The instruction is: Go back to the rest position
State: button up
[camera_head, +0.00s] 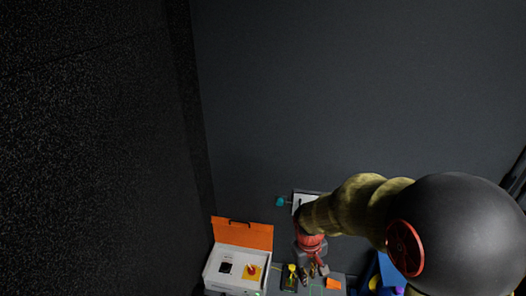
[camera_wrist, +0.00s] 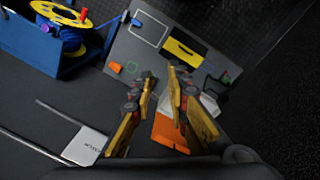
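My arm reaches in from the right in the head view, and my gripper (camera_head: 314,268) points down over the grey work surface at the bottom of the picture. In the wrist view my gripper (camera_wrist: 161,75) has its two yellow fingers apart, with the grey board visible between them. I see nothing held between the fingertips. The task names no other object.
A white box with a raised orange lid (camera_head: 243,233) stands left of my gripper. A small orange piece (camera_head: 333,284) lies to the right. A blue holder with a yellow reel (camera_wrist: 59,12) and a pale box (camera_wrist: 86,146) show in the wrist view.

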jog(key=s+d+r+m+t, duration=0.2)
jog(key=s+r, duration=0.7)
jog(key=r, duration=0.3)
jog(key=s+d+r+m+t+y, duration=0.1)
jog(key=s+d+r+m+t, duration=0.1)
jog(key=s+r, duration=0.7)
jog(key=shift+d+r+t, duration=0.55)
jog(key=shift+r+t, duration=0.15)
jog(key=shift+r, duration=0.9)
